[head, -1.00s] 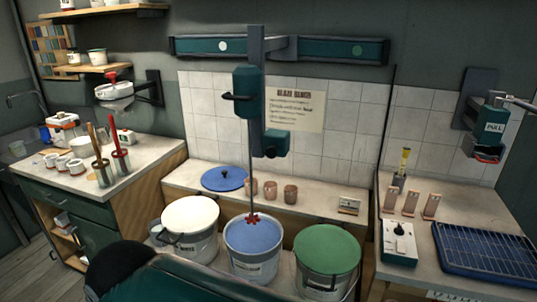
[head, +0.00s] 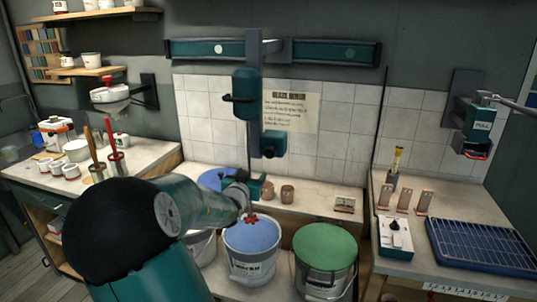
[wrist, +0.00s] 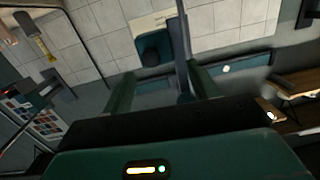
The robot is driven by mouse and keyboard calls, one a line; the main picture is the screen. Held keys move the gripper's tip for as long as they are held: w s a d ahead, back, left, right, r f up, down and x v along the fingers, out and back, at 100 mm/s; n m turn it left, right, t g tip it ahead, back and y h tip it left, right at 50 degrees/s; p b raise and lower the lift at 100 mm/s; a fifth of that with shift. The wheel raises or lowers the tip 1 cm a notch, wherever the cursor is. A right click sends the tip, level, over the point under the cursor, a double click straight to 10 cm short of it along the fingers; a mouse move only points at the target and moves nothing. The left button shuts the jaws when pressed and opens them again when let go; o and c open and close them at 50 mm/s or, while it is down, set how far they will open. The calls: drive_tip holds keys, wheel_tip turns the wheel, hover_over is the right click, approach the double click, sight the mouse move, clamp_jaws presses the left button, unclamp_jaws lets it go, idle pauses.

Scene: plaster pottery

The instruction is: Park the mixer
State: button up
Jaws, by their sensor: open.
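The mixer (head: 246,95) is a teal motor unit with a black handle, on a grey upright hanging from a teal wall rail (head: 305,52). Its thin shaft runs down to a red impeller (head: 252,218) at the blue glaze surface in the middle bucket (head: 250,262). My gripper (head: 250,186) is beside the lower shaft, below the motor, in the head view. In the wrist view its two fingers (wrist: 160,84) are apart, with the grey upright and a teal mixer housing (wrist: 155,47) beyond them. I cannot tell whether it touches the mixer.
A green-topped bucket (head: 325,258) stands right of the blue one. A pale bucket (head: 200,247) at left is mostly behind my arm. Clay cups (head: 287,193) and a partly hidden blue lid (head: 214,180) sit on the ledge. The rail has a white dot left and green dot right.

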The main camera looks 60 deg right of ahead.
sight(269, 154)
drive_tip(key=shift+g+h, duration=0.4)
drive_tip(key=shift+h, duration=0.2)
drive_tip(key=d, duration=0.5)
drive_tip(key=d+r, duration=0.1)
drive_tip(key=d, duration=0.9)
drive_tip(key=shift+w+r, duration=0.25)
drive_tip(key=shift+a, duration=0.1)
clamp_jaws()
